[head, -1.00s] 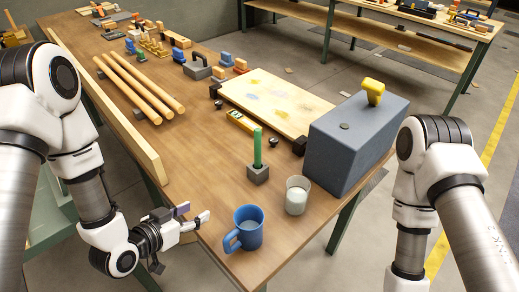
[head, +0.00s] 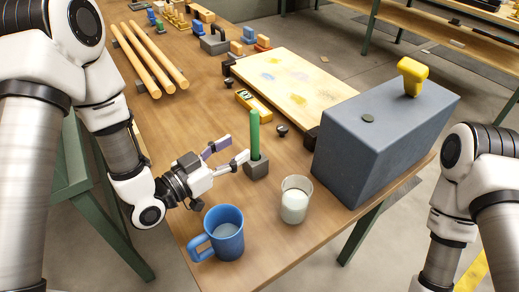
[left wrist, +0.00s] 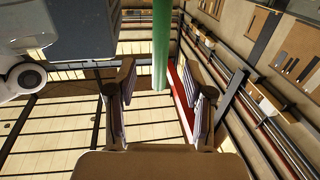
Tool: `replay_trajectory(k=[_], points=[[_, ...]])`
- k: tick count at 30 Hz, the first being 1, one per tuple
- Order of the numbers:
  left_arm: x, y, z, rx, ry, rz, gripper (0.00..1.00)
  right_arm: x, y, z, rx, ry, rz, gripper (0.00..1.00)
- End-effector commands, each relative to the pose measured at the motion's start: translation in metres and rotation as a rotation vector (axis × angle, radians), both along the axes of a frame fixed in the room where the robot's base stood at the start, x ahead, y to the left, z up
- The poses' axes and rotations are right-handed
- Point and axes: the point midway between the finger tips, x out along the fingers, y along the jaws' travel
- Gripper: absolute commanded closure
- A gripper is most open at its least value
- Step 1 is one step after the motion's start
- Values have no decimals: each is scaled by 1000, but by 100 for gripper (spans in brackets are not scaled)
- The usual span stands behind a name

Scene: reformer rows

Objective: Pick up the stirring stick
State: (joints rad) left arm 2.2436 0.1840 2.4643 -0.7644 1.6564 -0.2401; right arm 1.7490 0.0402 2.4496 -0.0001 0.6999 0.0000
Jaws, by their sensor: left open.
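The stirring stick looks to be the green rod (head: 255,134), standing upright in a small dark grey block (head: 257,168) on the table. My left gripper (head: 227,154) is open and empty, just left of the green rod. In the left wrist view, the green rod (left wrist: 162,45) runs down from the top between and beyond the two open fingers (left wrist: 160,100). I cannot see that the fingers touch it. A blue mug (head: 226,236) and a glass with white liquid (head: 295,203) stand nearby. My right gripper is out of view.
A large grey box (head: 352,150) with a yellow handle (head: 412,75) stands right of the rod. A pale stained board (head: 290,82), a yellow level (head: 254,105) and a black knob (head: 283,131) lie behind. Wooden dowels (head: 150,60) lie at the far left.

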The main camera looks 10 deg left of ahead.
Motion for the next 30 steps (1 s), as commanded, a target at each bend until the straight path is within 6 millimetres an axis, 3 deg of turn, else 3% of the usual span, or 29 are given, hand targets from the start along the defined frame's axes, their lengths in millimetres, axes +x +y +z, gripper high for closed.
replay_trajectory(k=[12,20,21,25,30], points=[[52,-37,1,4,-3,-5,48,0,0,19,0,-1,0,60],[59,-41,-1,-1,-1,-1,48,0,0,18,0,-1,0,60],[59,-41,-1,-1,-1,-1,55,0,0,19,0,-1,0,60],[59,-41,-1,-1,-1,-1,100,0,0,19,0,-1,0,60],[59,-41,-1,-1,-1,-1,100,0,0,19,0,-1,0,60]])
